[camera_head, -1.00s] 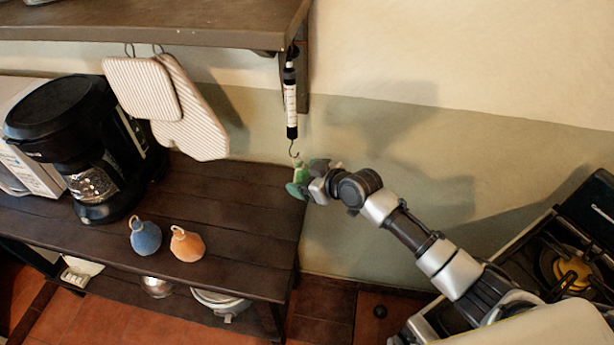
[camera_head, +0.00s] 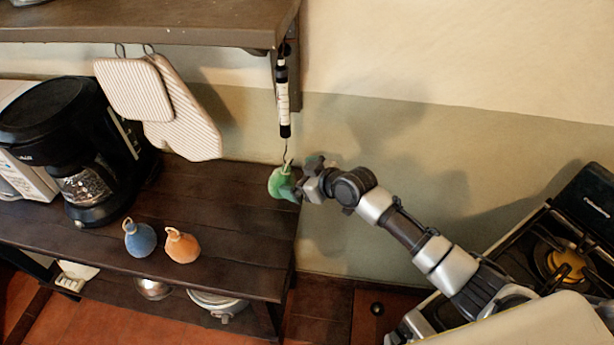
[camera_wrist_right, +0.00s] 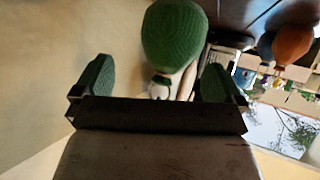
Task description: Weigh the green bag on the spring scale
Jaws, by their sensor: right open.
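The green bag (camera_head: 281,183) hangs below the spring scale (camera_head: 283,98); its top is at the scale's hook, and it appears to hang clear of the dark bench. The scale hangs upright under the wall shelf's right end. My right gripper (camera_head: 306,178) is just right of the bag, with its fingers apart. In the right wrist view the bag (camera_wrist_right: 174,38) is beyond the two green fingertips of my open right gripper (camera_wrist_right: 157,82), not between them. Its loop and the hook are small and hard to make out there. My left gripper is not in view.
A blue bag (camera_head: 141,239) and an orange bag (camera_head: 182,246) stand on the bench (camera_head: 225,225). A black coffee maker (camera_head: 75,150) is at the left. Oven mitts (camera_head: 180,115) hang under the shelf (camera_head: 150,22). A stove (camera_head: 545,250) is at the right.

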